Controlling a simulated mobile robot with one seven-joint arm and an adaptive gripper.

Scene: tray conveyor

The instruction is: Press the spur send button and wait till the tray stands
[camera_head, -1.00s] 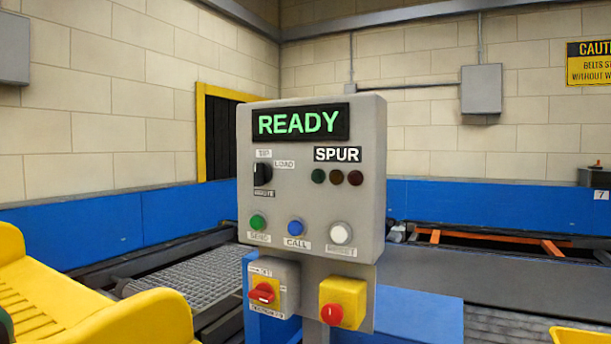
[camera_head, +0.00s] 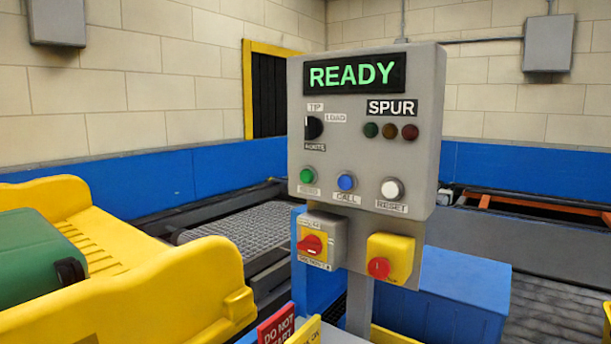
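The grey spur control panel (camera_head: 340,115) stands on a post in the middle of the view. Its display (camera_head: 354,74) reads READY in green. The green send button (camera_head: 307,175) is at the lower left of the panel face, beside the blue call button (camera_head: 347,182) and the white reset button (camera_head: 392,189). A black selector knob (camera_head: 314,127) sits above the send button. Three small lamps under the SPUR label look dark. A yellow tray (camera_head: 190,283) at the left holds a green case (camera_head: 35,258). My gripper is not in view.
A red rotary switch (camera_head: 312,244) and a red button on a yellow box (camera_head: 391,258) hang below the panel. A blue box (camera_head: 455,300) stands behind the post. Roller conveyor (camera_head: 240,229) and a blue wall guard (camera_head: 110,190) lie behind. A red sign (camera_head: 277,327) is at the bottom.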

